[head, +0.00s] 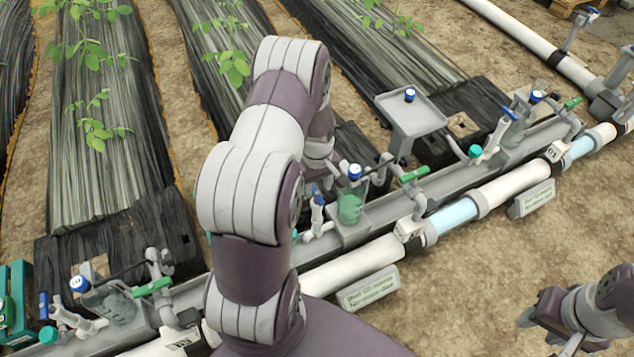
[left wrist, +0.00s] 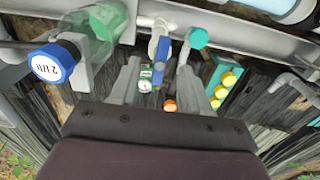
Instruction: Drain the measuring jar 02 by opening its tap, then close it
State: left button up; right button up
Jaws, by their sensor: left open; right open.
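Measuring jar 02 (head: 350,207) is the middle jar, clear with green liquid and a blue cap. It also shows at upper left in the left wrist view (left wrist: 108,20). Its tap (head: 318,196) has a blue handle and a white body, just left of the jar; the handle (left wrist: 161,50) shows ahead of my fingers in the left wrist view. My left gripper (left wrist: 157,82) is open, its fingers to either side of the handle's line; contact cannot be told. In the head view my arm hides it. My right gripper (head: 545,318) is open and empty at lower right, far from the jar.
Similar jars stand at left (head: 108,303) and right (head: 518,125) along the grey channel. A white pipe (head: 350,262) runs in front. A grey tray (head: 410,115) stands behind. A teal crate with yellow caps (left wrist: 228,78) shows in the left wrist view. Open soil lies at right.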

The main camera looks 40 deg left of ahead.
aim_at(317, 193)
pick_arm(q)
jog(key=shift+f, duration=0.1)
jog(key=shift+f+b, duration=1.1)
jog(key=shift+f, duration=1.1)
grip_shut()
